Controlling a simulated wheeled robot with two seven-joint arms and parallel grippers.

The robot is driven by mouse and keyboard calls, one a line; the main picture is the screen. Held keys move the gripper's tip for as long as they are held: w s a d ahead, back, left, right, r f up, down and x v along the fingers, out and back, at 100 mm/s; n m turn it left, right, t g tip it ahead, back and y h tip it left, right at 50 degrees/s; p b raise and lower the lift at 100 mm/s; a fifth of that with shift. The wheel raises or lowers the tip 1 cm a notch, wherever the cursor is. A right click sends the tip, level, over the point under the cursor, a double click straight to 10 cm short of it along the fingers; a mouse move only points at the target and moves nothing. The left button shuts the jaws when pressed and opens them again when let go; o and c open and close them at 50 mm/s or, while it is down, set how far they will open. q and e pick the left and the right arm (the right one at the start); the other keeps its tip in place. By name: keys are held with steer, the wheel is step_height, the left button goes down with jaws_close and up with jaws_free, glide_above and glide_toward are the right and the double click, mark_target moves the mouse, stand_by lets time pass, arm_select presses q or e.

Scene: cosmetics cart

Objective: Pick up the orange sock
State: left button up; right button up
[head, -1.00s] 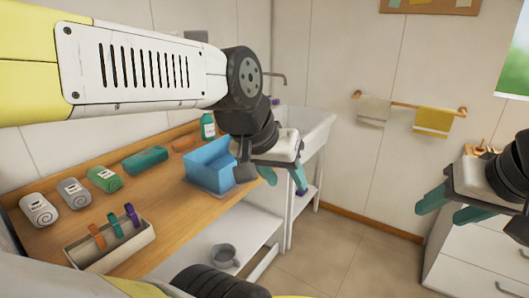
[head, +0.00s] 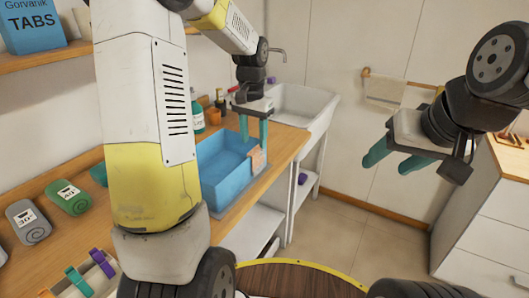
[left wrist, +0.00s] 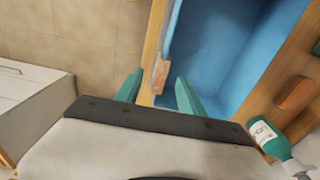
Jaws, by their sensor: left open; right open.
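The orange sock (head: 257,158) hangs over the right rim of the blue bin (head: 222,187) on the wooden counter. In the left wrist view the sock (left wrist: 160,76) shows on the bin's rim, between the fingertips. My left gripper (head: 254,141) is open above the rim, its fingers pointing down, one on each side of the sock; it also shows in the left wrist view (left wrist: 160,80). I cannot tell whether a finger touches the sock. My right gripper (head: 389,160) is open and empty in mid-air at the right.
A green bottle (head: 197,112) and an orange block-like item (head: 213,116) stand behind the bin. A white sink (head: 300,101) is beyond it. Rolled towels (head: 68,197) lie at the left. A round wooden stool-like top (head: 290,278) is below. The floor between counter and drawers is open.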

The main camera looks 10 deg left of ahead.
mark_target(256, 160)
arm_select(q)
steer(key=shift+w+f, duration=0.55)
steer(key=shift+f, duration=0.3)
step_height(256, 160, down, 8)
steer(key=shift+w+r, duration=0.1)
steer(key=shift+w, duration=0.05)
steer(key=shift+d, duration=0.1)
jaws_close()
